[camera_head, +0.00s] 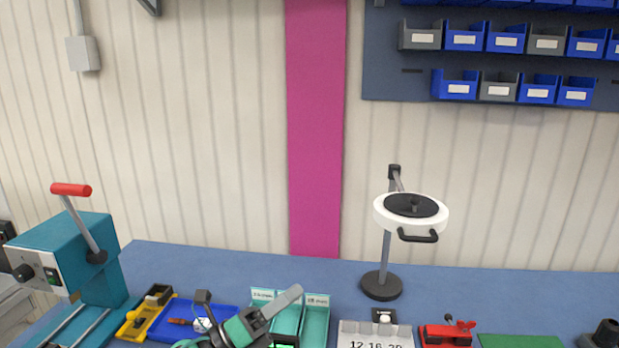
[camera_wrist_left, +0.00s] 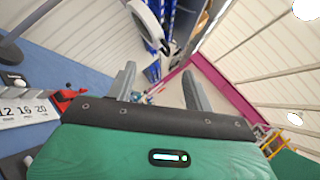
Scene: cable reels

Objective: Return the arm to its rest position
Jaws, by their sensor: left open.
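My left gripper (camera_head: 247,312) shows at the bottom of the head view, above the front part of the blue bench, near the teal bins (camera_head: 314,322). In the left wrist view its two grey fingers (camera_wrist_left: 161,92) stand wide apart with nothing between them. That camera looks past them toward the wall, the magenta stripe and the ceiling. My right gripper is not in either view.
The blue bench (camera_head: 240,262) holds a teal lever machine (camera_head: 75,262) at left, a yellow tool (camera_head: 146,312), a blue tray (camera_head: 180,312), a magnifier lamp (camera_head: 412,212), a numbered block (camera_head: 375,335) and a red tool (camera_head: 446,334). The bench's back strip is mostly clear.

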